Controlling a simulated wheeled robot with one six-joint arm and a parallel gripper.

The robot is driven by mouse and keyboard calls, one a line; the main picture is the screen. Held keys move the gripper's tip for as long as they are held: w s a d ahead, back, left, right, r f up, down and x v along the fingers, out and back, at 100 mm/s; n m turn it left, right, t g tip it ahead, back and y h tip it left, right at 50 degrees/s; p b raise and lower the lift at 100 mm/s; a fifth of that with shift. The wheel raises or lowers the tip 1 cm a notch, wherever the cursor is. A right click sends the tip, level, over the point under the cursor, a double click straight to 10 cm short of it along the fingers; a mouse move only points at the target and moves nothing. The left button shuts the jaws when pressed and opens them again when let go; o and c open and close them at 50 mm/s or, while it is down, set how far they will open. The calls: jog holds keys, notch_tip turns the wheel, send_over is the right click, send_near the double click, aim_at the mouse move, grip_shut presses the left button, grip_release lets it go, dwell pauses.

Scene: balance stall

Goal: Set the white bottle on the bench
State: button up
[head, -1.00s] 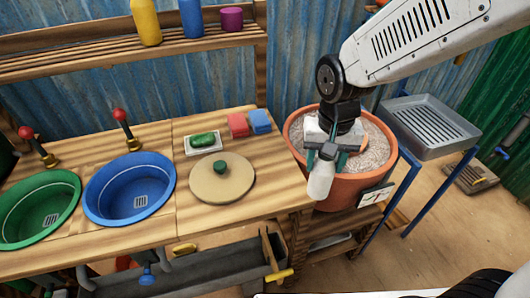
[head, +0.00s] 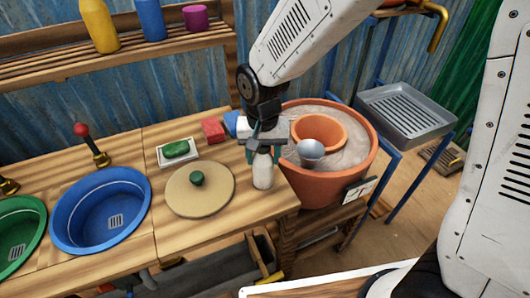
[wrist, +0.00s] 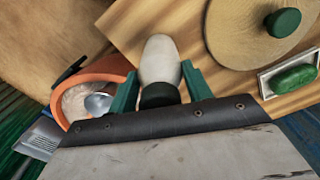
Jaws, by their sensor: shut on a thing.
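The white bottle (head: 263,172) is upright at the right end of the wooden bench (head: 215,228). My gripper (head: 263,150) is shut on its upper part from above. In the wrist view the white bottle (wrist: 160,62) sits between the green fingers, its dark cap close to the palm. The bottle's base appears over the bench top, near the right edge; I cannot tell whether it touches the wood.
A round lid with a green knob (head: 200,190) lies just left of the bottle. A soap dish (head: 178,152) and red and blue sponges (head: 213,130) are behind. A large terracotta pot (head: 335,185) with a smaller pot and a grey scoop (head: 311,151) stands right of the bench.

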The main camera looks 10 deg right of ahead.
jog(key=shift+f, duration=0.1)
jog(key=o, duration=1.5)
notch_tip(320, 180, up, 12)
jog(key=shift+r, duration=0.2)
jog(key=s+d+r, duration=0.3)
jog(key=s+d, duration=0.1)
jog(key=d, duration=0.3)
jog(key=s+d+r, duration=0.3)
jog(key=s+d, duration=0.2)
jog(key=d, duration=0.1)
jog(key=shift+n+t, duration=0.6)
jog(key=s+d, duration=0.2)
jog(key=s, duration=0.1)
jog(key=s+d, duration=0.3)
jog(key=s, duration=0.1)
jog(key=s+d, duration=0.2)
jog(key=s, duration=0.1)
jog(key=shift+s+d, duration=0.3)
jog(key=shift+s, duration=0.05)
